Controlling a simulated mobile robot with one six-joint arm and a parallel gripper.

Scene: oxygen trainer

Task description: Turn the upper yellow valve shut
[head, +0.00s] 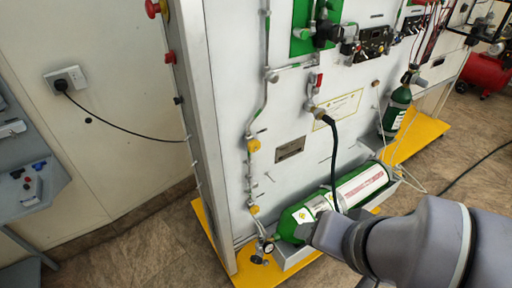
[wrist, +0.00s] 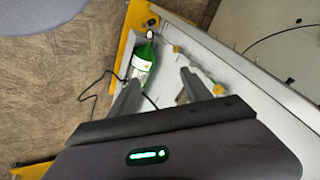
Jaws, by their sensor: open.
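The upper yellow valve (head: 254,145) sits on a thin vertical pipe on the left part of the white panel in the head view. A lower yellow valve (head: 254,210) is below it on the same line. My gripper (head: 318,234) is in front of the panel, lower right of the upper valve and apart from it, overlapping the green cylinder. In the wrist view, my gripper (wrist: 160,90) has its two fingers spread with nothing held between them. The valve's handle angle is too small to tell.
A large green cylinder (head: 364,187) lies at the panel's foot on the yellow base (head: 414,138). A black hose (head: 333,150) runs down the panel to it. A smaller green cylinder (head: 397,108) stands further right. Open floor lies left of the panel.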

